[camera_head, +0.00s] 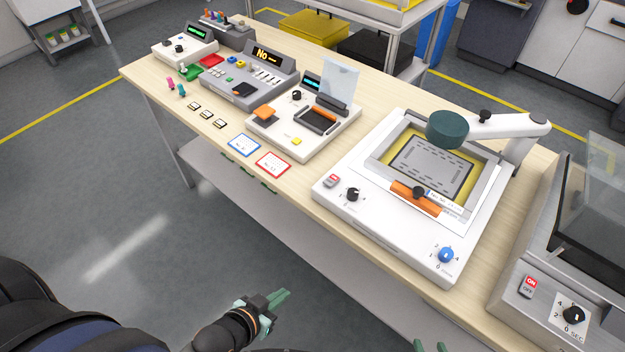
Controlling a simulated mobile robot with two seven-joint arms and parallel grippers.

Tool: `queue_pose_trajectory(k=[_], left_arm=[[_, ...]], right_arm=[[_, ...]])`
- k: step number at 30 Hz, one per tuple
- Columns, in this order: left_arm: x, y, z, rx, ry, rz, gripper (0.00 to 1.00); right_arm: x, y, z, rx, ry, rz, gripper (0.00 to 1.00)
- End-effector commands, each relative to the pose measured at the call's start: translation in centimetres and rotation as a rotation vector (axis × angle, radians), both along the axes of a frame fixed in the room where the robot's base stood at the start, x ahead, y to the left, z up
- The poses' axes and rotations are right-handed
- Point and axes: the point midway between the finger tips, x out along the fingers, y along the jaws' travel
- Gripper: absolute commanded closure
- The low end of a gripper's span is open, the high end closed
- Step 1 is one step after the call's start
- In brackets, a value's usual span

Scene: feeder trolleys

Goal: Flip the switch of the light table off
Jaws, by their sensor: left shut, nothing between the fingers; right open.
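The white unit (334,208) in the middle right of the bench, with a yellow-edged panel (432,165) and an overhead arm, looks like the light table. A small red and white rocker switch (331,182) sits at its left front corner, beside a black knob; its position is too small to read. My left gripper (280,297) is shut and empty, in front of the bench and apart from the unit. My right gripper (430,346) shows only its green fingertips at the bottom edge, spread open and empty, away from the switch.
A grey unit (541,308) with a clear lid and a red and white ON/OFF switch (527,286) stands at the right. More devices (248,80) fill the bench's far left. Blue (243,145) and red (273,163) cards lie left of the white unit. Floor in front is clear.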

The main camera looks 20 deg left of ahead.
Motion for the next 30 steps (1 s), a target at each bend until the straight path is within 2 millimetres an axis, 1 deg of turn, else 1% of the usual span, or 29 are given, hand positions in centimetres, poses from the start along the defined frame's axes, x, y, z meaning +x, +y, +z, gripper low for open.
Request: queue_pose_trajectory(k=[7, 8, 11, 12, 14, 15, 17, 18, 19, 21, 24, 27, 30], left_arm=[[-0.1, -0.1, -0.1, -0.003, 0.001, -0.001, 1.0], [0.2, -0.1, -0.2, -0.006, -0.01, -0.002, 1.0], [3.0, 0.1, 0.3, -0.024, -0.12, -0.02, 1.0], [4.7, 0.3, 0.9, -0.039, -0.192, -0.03, 1.0], [7.4, 0.6, 2.2, -0.065, -0.321, -0.049, 1.0], [9.2, 0.8, 3.4, -0.084, -0.412, -0.061, 1.0], [11.3, 1.2, 5.5, -0.115, -0.543, -0.077, 1.0], [12.5, 1.5, 6.9, -0.133, -0.622, -0.086, 1.0], [13.2, 1.8, 7.8, -0.145, -0.675, -0.092, 1.0], [14.3, 2.3, 10.0, -0.173, -0.783, -0.102, 1.0], [15.1, 2.8, 12.1, -0.199, -0.879, -0.109, 1.0], [15.4, 3.0, 13.2, -0.21, -0.917, -0.11, 1.0], [15.4, 3.0, 13.4, -0.211, -0.919, -0.109, 1.0]], right_arm=[[0.0, 0.0, -0.1, -0.001, 0.0, -0.001, 0.5], [0.0, 0.0, -0.3, -0.001, 0.0, -0.001, 0.5], [0.0, 0.0, -1.9, 0.0, -0.001, 0.0, 0.5], [0.0, 0.0, -2.9, 0.0, 0.0, 0.0, 0.5], [0.0, 0.0, -4.5, 0.0, 0.003, 0.001, 0.5], [0.0, 0.1, -5.5, 0.001, 0.007, 0.003, 0.5], [-0.1, 0.2, -6.9, 0.001, 0.014, 0.005, 0.5], [-0.1, 0.3, -7.7, 0.002, 0.017, 0.007, 0.5], [-0.1, 0.4, -8.2, 0.003, 0.018, 0.008, 0.5], [0.0, 0.6, -8.9, 0.005, 0.015, 0.011, 0.5], [0.4, 0.9, -9.0, 0.011, 0.004, 0.016, 0.5], [0.7, 1.1, -8.7, 0.014, -0.004, 0.019, 0.5], [0.9, 1.2, -8.4, 0.015, -0.008, 0.021, 0.5]])
